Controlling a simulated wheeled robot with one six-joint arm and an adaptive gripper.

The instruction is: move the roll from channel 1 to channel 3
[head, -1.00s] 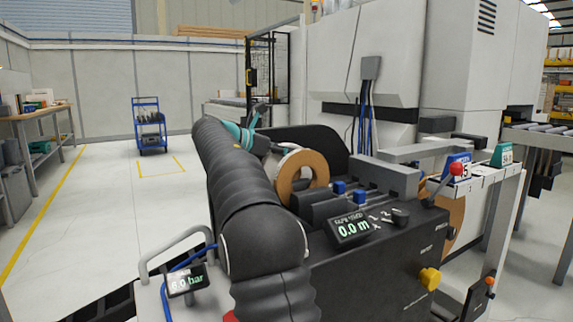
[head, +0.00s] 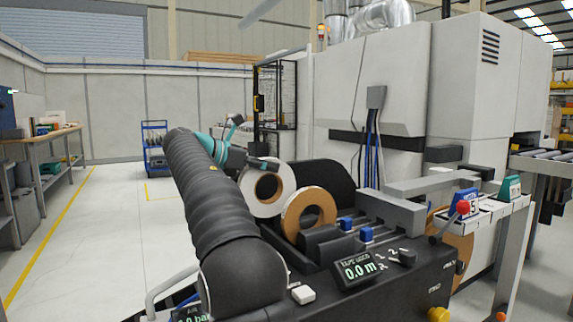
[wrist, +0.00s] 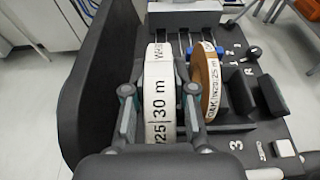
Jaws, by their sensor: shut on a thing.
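A white roll (head: 262,206) with a brown core is clamped in my gripper (head: 262,162), behind and left of a brown roll (head: 328,214). A "3" is printed on the machine right of the rolls. The bottom of the white roll is hidden, so I cannot tell its height over the channels.
A black curved guard (wrist: 98,80) stands close to the left of the white roll. Blue-capped parts (head: 366,234) and a grey bar (head: 392,211) lie right of the rolls. A display (head: 358,271) reading 0.0 m sits on the front. Open floor lies to the left.

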